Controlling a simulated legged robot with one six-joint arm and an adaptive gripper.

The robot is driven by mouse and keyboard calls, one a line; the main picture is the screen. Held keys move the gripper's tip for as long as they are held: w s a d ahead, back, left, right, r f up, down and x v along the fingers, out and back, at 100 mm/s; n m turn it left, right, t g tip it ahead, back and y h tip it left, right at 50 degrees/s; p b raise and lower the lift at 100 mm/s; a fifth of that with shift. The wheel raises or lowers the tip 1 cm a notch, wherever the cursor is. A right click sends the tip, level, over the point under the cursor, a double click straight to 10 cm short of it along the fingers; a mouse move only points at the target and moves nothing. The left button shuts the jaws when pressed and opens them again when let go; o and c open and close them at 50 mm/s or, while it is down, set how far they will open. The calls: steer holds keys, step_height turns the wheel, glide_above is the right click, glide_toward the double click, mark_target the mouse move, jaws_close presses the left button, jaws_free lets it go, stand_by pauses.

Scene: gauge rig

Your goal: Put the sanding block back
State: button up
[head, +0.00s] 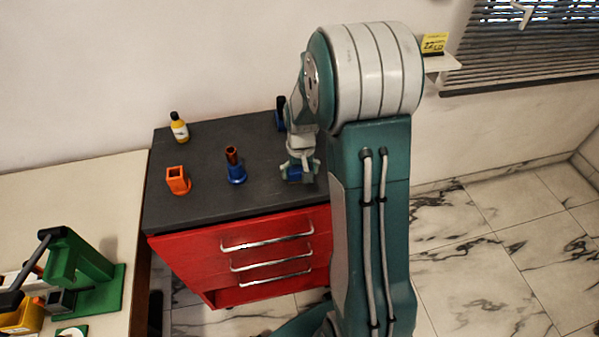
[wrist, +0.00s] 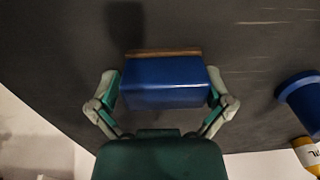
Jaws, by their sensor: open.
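The sanding block (wrist: 163,82) shows in the wrist view as a blue block with a thin brown layer along its far edge. It is between the two fingers of my gripper (wrist: 164,92), one finger on each side. The fingers are open; I cannot tell whether either touches the block. In the head view my gripper (head: 303,168) is low over the right part of the dark cabinet top (head: 210,205), and the blue of the block (head: 295,174) shows at its fingers. The block's underside is hidden.
On the cabinet top stand an orange square holder (head: 177,181), a blue holder (head: 237,173) with a brown piece upright in it, a yellow bottle (head: 180,130) and a dark blue object (head: 281,115). A white table (head: 85,200) with a green device (head: 85,265) is left.

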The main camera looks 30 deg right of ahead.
mark_target(299, 168)
steer(key=shift+a+r, duration=0.15)
steer(key=shift+a, duration=0.05)
step_height(299, 168, up, 12)
steer(key=shift+f, duration=0.1)
steer(key=s+a+r+n+t, duration=0.1)
steer(key=s+a+r+t, duration=0.1)
steer(key=s, duration=0.4)
steer(key=s+a+r+n+t, duration=0.1)
steer(key=s+a+r, duration=0.4)
steer(key=s+a, duration=0.1)
steer(key=s+a+r+n+t, duration=0.1)
steer(key=s+a+r+t, duration=0.1)
steer(key=s+a, duration=0.3)
steer(key=shift+s+r+t, duration=0.3)
steer(key=shift+s+r, duration=0.4)
steer(key=shift+s, duration=0.4)
steer(key=shift+c, duration=0.3)
